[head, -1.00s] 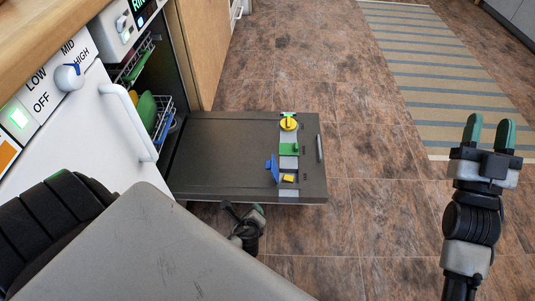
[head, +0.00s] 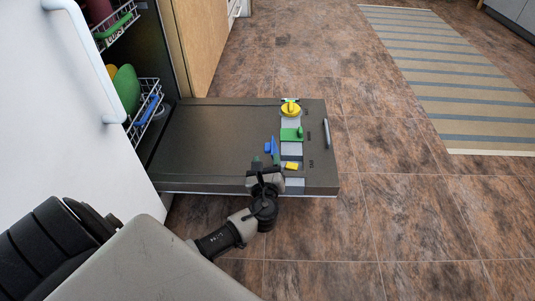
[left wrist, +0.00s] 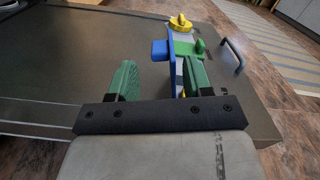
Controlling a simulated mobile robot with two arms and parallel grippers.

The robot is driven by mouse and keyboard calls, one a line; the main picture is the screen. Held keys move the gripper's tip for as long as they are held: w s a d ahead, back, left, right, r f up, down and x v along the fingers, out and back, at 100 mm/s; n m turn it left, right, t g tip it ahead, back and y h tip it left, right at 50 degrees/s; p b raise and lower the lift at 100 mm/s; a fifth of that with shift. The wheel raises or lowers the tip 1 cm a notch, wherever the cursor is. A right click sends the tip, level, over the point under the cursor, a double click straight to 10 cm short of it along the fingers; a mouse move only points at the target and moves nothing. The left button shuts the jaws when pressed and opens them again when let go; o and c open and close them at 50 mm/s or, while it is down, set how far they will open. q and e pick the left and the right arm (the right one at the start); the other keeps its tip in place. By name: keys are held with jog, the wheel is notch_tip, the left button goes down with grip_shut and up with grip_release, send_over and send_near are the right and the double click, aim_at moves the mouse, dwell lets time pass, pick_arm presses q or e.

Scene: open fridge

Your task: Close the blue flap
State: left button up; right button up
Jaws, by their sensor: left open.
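The blue flap (head: 272,147) stands raised on the dispenser strip of the open dishwasher-like door. In the left wrist view the blue flap (left wrist: 171,62) rises on edge, with a block-like tab on its left side. My left gripper (head: 266,163) is at the near edge of the door, just in front of the flap. In its wrist view my left gripper (left wrist: 162,78) is open, with green fingers apart. The flap shows between them, closer to the right finger, which hides part of it. I cannot tell whether they touch. My right gripper is out of view.
The open door (head: 210,140) lies flat, with a yellow knob (head: 290,108), a green piece (head: 291,134) and a small yellow block (head: 291,166) near the flap. A grey handle (head: 326,134) is on its right. Racks with dishes stand at left. Floor is clear at right.

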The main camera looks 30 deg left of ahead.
aim_at(267, 151)
pick_arm(q)
jog(key=b+x, duration=0.1)
jog(key=x, duration=0.3)
jog(key=shift+w+a+f+b, duration=0.1)
jog(key=shift+w+f+b, duration=0.05)
jog(key=shift+b, duration=0.25)
jog(key=shift+w+a, duration=0.3)
jog(key=shift+w, duration=0.25)
grip_shut()
